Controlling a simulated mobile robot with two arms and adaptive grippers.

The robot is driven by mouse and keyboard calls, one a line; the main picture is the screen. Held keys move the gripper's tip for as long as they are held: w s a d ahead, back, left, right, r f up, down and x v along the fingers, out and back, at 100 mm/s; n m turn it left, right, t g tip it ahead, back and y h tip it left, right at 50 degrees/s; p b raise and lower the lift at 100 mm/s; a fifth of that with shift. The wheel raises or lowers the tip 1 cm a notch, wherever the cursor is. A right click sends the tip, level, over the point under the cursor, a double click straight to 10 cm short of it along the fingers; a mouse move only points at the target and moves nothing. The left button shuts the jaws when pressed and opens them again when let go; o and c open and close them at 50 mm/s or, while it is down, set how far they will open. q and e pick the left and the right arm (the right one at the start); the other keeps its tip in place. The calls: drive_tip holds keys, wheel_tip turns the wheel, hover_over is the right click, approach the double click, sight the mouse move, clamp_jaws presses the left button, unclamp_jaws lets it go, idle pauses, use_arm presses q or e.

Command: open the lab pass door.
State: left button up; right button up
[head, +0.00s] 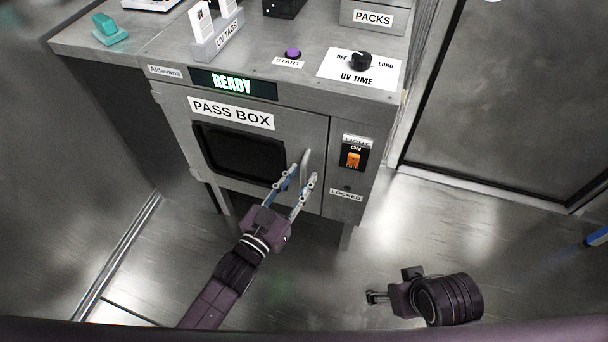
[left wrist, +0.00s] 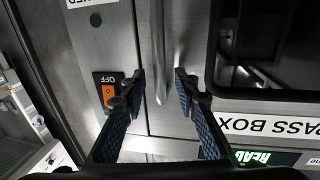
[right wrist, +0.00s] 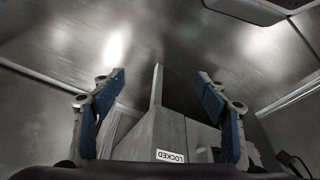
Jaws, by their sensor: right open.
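The pass box door (head: 292,128) is a grey metal panel with a dark window, marked PASS BOX, and looks shut. Its upright bar handle (head: 305,160) is near the door's right edge. My left gripper (head: 303,174) is open at the handle, with one finger on each side. In the left wrist view the handle (left wrist: 160,60) runs between the fingertips, with a visible gap to each. My right gripper (head: 372,297) is open and empty, low over the floor to the right of the box. In the right wrist view nothing is between its fingers (right wrist: 160,84).
A LIGHT switch (head: 354,157) and a LOCKED label (head: 346,195) are right of the door. The display (head: 232,84) above reads READY. The START button (head: 293,54) and UV TIME dial (head: 361,61) sit on top. Floor in front is clear.

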use_arm(q)
drive_tip(key=shift+x, duration=1)
drive_tip(key=shift+c, duration=0.7)
clamp_jaws()
